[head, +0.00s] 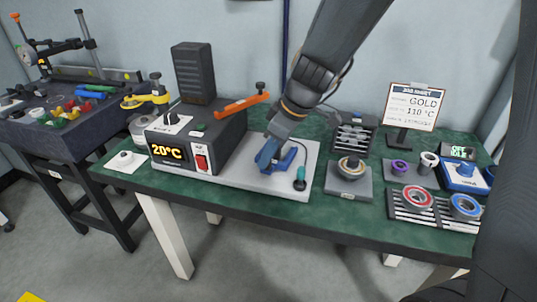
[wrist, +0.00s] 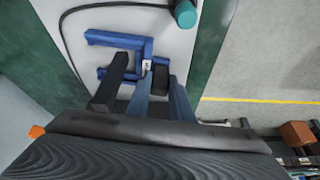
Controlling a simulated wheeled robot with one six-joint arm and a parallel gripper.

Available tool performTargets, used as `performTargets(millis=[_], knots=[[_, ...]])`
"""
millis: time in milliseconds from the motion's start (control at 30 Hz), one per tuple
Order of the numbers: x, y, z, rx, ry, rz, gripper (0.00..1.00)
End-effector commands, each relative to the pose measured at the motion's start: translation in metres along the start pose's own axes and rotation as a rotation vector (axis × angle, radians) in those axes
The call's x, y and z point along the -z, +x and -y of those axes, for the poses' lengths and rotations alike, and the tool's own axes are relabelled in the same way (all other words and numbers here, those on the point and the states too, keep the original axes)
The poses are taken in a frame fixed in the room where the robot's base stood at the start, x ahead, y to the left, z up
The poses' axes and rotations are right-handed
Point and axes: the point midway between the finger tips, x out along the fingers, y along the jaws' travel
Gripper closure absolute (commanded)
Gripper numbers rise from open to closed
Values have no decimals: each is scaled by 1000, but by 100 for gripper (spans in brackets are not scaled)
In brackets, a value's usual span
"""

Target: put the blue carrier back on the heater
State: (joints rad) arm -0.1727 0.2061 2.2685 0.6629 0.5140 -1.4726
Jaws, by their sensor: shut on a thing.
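The blue carrier (head: 270,157) is at my gripper (head: 277,150), over the pale base plate of the heater (head: 188,150) and to the right of its display, which reads 20°C. In the wrist view, the blue carrier (wrist: 147,46) shows as an angular frame beyond my gripper (wrist: 138,78), whose fingers are shut on part of it. The fingers hide some of the carrier. I cannot tell whether the carrier touches the plate.
A teal-tipped probe on a black cable (head: 300,180) lies on the plate right of the carrier. An orange arm (head: 242,104) juts above the heater. A grey block with a ring (head: 349,170) stands right of the plate, then a sign (head: 413,107) and bearing trays.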

Motion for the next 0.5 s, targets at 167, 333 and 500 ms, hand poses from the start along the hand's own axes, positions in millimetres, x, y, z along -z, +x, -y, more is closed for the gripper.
performTargets(millis=[167, 333, 500], knots=[[-1, 2, 0, 0, 0, 0, 100], [-2, 4, 0, 0, 0, 0, 100], [-2, 6, 0, 0, 0, 0, 100]])
